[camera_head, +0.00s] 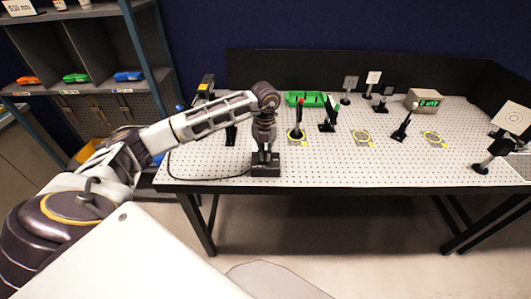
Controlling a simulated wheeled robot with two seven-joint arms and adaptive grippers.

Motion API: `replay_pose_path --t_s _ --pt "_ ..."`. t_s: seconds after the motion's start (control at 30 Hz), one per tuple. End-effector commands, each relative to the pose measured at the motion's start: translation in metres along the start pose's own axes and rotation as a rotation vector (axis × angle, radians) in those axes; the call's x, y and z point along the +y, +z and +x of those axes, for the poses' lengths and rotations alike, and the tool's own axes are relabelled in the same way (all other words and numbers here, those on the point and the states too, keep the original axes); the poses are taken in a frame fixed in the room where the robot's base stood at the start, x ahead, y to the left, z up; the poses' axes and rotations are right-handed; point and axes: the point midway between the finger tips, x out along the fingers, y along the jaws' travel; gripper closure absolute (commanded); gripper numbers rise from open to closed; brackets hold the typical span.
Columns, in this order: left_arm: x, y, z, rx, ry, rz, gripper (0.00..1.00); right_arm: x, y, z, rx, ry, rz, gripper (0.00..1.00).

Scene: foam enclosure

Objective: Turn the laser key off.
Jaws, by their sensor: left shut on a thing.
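My left arm reaches in from the left over the optical table (340,168). My left gripper (265,157) points straight down at a black box (266,171) near the table's front left edge. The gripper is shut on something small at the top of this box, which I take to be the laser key. The key itself is hidden by the fingers, so its turn position cannot be seen. A black cable (205,177) runs from the box to the left. My right gripper is not in view.
Posts with optics stand on the perforated tabletop, including one with a red top (299,118). A green tray (306,99) and a meter with a green display (424,99) sit at the back. Black panels (330,72) enclose the rear. The front middle of the table is clear.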

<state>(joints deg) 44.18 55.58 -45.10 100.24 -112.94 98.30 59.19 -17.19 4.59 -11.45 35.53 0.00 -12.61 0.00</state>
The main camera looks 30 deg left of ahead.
Motion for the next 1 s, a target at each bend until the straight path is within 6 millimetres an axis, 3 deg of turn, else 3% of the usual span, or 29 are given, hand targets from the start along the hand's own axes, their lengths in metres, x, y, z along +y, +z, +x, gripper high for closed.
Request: replay_pose_path --t_s 0.3,0.73,0.77,0.9,1.0 --pt "0.0001 0.0011 -0.0013 -0.003 -0.002 -0.101 1.00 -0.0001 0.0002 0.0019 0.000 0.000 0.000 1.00" --pt "0.0001 0.0012 -0.0016 -0.004 -0.002 -0.113 1.00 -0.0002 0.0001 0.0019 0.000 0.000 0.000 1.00" --pt "0.0001 0.0013 -0.0017 -0.004 -0.002 -0.112 0.91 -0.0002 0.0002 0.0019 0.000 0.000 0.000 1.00" --pt "0.0001 0.0010 -0.0012 -0.003 -0.001 -0.112 0.73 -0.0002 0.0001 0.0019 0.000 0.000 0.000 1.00" --pt "0.0000 0.0007 -0.0009 -0.002 -0.001 -0.111 0.71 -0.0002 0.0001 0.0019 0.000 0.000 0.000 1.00"
